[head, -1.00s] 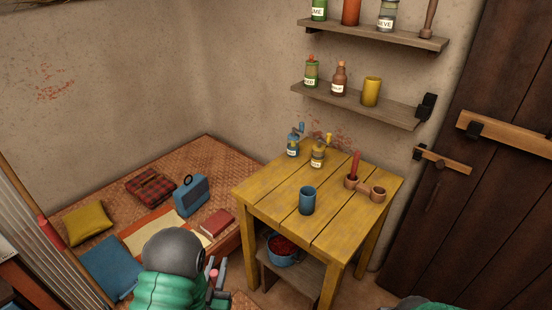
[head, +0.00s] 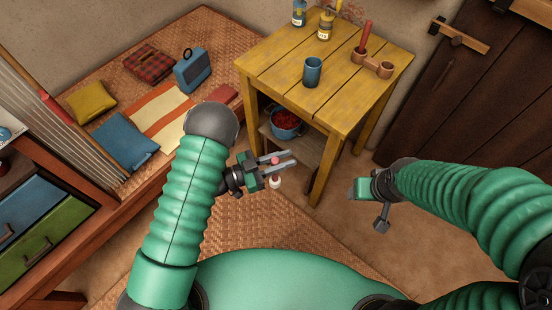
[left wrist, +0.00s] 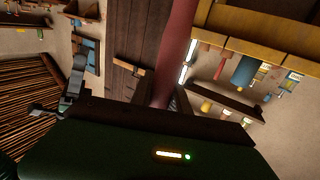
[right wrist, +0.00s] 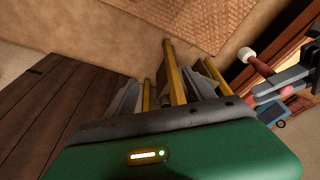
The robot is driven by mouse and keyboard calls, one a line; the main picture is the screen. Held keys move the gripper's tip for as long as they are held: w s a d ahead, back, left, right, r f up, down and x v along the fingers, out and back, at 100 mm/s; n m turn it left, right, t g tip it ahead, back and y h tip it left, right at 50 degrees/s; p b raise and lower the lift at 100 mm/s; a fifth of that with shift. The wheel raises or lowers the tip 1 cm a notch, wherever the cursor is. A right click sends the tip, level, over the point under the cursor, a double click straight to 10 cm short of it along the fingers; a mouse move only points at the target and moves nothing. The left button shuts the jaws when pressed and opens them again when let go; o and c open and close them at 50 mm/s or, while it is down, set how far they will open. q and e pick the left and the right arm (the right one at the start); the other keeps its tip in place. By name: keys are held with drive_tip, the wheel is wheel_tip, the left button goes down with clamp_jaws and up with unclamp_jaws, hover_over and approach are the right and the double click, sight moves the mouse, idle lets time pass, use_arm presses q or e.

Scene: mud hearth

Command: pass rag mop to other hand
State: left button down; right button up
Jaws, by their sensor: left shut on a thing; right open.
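The rag mop shows in the head view as a short pinkish-red handle end (head: 275,160) with a white tip below it. My left gripper (head: 278,163) is shut around its handle, in front of the low bed. In the left wrist view the dark red handle (left wrist: 178,50) runs up from between the jaws. The right wrist view shows the mop's white end (right wrist: 245,54) and red shaft, at right, beside my left gripper's fingers. My right gripper (right wrist: 165,88) is open and empty; in the head view it is to the right of the mop, apart from it.
A yellow table (head: 290,65) stands just beyond the grippers, with a blue cup (head: 312,72) and bottles on it. A blue bucket (head: 286,125) sits on its lower shelf. The woven bed (head: 125,55) is at left, a dark door (head: 480,100) at right.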

drive_tip(key=w+f+n+t, duration=0.1)
drive_tip(key=w+f, duration=0.1)
drive_tip(key=w, duration=0.1)
drive_tip(key=w+f+n+t, duration=0.1)
drive_tip(key=w+f+n, duration=0.1)
drive_tip(key=w, duration=0.1)
drive_tip(key=w+f+n+t, duration=0.1)
drive_tip(key=w, duration=0.3)
drive_tip(key=shift+f+y, duration=0.4)
drive_tip(key=shift+c, duration=1.2)
drive_tip(key=w+a+f+n+t+y, duration=0.25)
drive_tip(key=a+f+n+y, duration=0.5)
drive_tip(key=a, duration=0.45)
drive_tip(key=s+a+r+y, duration=0.2)
drive_tip(key=s+a+y, duration=0.3)
drive_tip(key=s+y, duration=0.25)
drive_tip(key=x, duration=1.2)
drive_tip(key=shift+w+r, duration=0.15)
drive_tip(key=shift+w, duration=0.1)
drive_tip(key=shift+t, duration=0.25)
clamp_jaws()
use_arm(q)
drive_tip(key=c, duration=1.2)
unclamp_jaws()
drive_tip(key=shift+o, duration=0.2)
